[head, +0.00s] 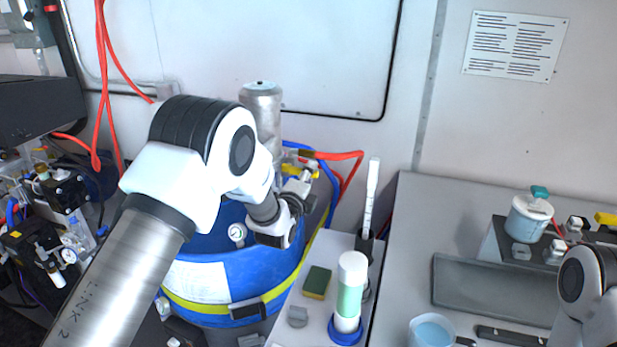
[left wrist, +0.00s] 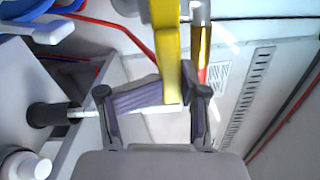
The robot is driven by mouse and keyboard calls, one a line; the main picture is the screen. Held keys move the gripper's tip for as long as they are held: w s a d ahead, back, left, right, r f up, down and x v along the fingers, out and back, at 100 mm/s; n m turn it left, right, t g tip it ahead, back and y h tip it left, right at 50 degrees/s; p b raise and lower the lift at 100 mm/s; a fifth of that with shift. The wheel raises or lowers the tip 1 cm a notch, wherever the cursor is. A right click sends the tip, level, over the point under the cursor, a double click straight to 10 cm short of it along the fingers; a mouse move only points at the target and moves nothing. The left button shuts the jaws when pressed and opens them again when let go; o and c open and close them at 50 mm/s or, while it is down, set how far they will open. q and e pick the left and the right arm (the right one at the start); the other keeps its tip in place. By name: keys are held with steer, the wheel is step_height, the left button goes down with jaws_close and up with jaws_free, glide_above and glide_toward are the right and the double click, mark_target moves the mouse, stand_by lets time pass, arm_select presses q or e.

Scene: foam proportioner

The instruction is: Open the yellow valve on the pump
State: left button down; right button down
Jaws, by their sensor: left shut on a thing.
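The pump (head: 262,105) is a metal cylinder standing on a blue drum (head: 215,285) with a yellow strap. My left arm reaches across in front of it, and my left gripper (head: 303,185) is at the pump's right side, by the outlet fittings. In the left wrist view the yellow valve handle (left wrist: 168,45) runs down between the two fingers of my left gripper (left wrist: 160,95), which is shut on it. In the head view the valve is small and mostly hidden by the gripper. My right gripper is outside the frame; only part of my right arm shows.
Red hoses (head: 335,156) and a blue hose run close by the gripper. A green-and-white bottle (head: 351,290), a sponge (head: 316,282) and a brush (head: 370,195) stand on the narrow shelf right of the drum. A grey counter with a tray (head: 490,290) lies further right.

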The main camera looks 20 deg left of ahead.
arm_select(q)
steer(key=c, duration=1.2)
jaws_free()
steer(key=shift+r, duration=0.25)
steer(key=shift+c, duration=0.7)
steer(key=s, duration=0.9)
steer(key=shift+a+f+b, duration=0.15)
steer(key=shift+b, duration=0.3)
steer(key=shift+f, duration=0.1)
